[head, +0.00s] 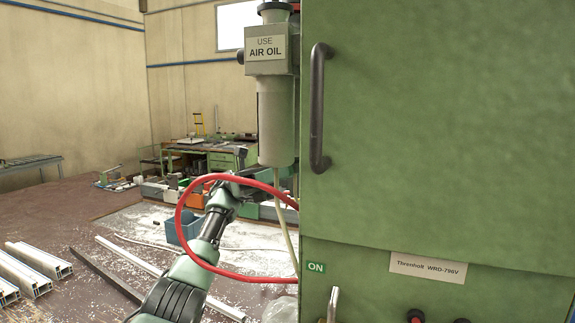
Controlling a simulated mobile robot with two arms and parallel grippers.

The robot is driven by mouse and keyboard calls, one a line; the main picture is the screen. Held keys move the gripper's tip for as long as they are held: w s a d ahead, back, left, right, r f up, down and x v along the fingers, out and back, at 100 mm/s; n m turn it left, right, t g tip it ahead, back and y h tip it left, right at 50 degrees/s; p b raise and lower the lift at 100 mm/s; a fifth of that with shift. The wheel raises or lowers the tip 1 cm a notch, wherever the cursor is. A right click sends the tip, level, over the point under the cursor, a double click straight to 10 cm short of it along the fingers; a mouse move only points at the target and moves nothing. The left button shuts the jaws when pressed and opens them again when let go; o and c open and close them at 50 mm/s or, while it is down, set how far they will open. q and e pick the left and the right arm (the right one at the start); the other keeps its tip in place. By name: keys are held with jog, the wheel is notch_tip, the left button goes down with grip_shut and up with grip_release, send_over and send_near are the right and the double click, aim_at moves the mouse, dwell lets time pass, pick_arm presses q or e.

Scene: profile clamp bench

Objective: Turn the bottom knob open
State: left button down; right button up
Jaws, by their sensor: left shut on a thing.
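The air-oil unit (275,115) hangs on the left side of the green cabinet, with a label reading "USE AIR OIL" and a pale cylindrical bowl. My left arm rises from the bottom edge, and its gripper (268,175) is right at the lower end of the bowl. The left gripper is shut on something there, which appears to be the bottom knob. The knob itself is hidden by the gripper and bowl, so its turn position cannot be seen. A dark knob (240,57) shows higher up, on the left of the labelled block. My right gripper is not in view.
A red hose (183,206) loops around my left forearm, and a pale tube (284,225) hangs below the bowl. The green cabinet (430,130) with its dark handle (318,110) fills the right. White profiles (40,260) lie at the lower left.

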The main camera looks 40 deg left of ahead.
pick_arm(q)
jog(key=shift+f+m+g+y, duration=0.15)
jog(key=shift+m+g+y, duration=0.15)
jog(key=shift+g, duration=0.5)
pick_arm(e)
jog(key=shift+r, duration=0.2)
pick_arm(q)
jog(key=c, duration=1.2)
grip_release()
jog(key=shift+d, duration=0.15)
jog(key=shift+o, duration=0.2)
